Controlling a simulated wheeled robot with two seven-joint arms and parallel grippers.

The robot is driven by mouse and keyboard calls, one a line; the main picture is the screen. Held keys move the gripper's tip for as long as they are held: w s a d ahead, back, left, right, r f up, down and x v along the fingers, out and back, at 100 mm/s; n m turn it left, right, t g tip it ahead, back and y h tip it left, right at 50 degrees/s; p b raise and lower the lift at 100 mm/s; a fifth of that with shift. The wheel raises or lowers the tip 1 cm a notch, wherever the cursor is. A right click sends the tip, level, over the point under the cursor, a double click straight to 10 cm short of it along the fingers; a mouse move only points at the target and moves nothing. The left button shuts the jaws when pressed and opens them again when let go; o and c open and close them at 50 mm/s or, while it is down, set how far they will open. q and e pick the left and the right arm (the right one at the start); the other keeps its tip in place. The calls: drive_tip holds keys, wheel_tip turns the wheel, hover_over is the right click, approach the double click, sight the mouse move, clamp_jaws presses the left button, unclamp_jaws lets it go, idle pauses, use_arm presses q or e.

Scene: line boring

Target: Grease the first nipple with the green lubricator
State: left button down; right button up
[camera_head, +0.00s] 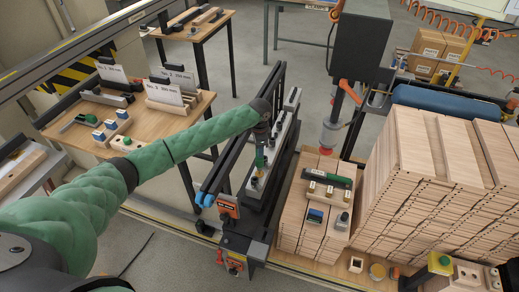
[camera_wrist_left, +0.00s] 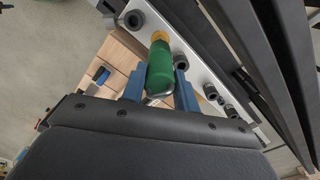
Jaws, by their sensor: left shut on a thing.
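The green lubricator (camera_head: 260,160) is in my left gripper (camera_head: 260,145), above the grey rail (camera_head: 284,130) of the black machine. In the left wrist view the lubricator's green body (camera_wrist_left: 160,72) sits between the two blue fingers of the gripper (camera_wrist_left: 158,82). Its yellow tip (camera_wrist_left: 159,37) points to the rail. Dark round fittings stand along the rail, one (camera_wrist_left: 134,20) left of the tip and one (camera_wrist_left: 181,62) right of it. I cannot tell whether the tip touches anything, or which fitting is the first nipple. My right gripper is not in view.
An orange control box (camera_head: 228,206) is at the machine's near end. Stacked wooden boards (camera_head: 420,170) stand to the right. A lower wooden stack (camera_head: 300,205) carries a rack with a green-topped item (camera_head: 330,178). A wooden table (camera_head: 150,120) with labelled holders is at the left.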

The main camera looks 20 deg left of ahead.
use_arm(q)
drive_tip(key=shift+r, duration=0.15)
drive_tip(key=shift+r, duration=3.95)
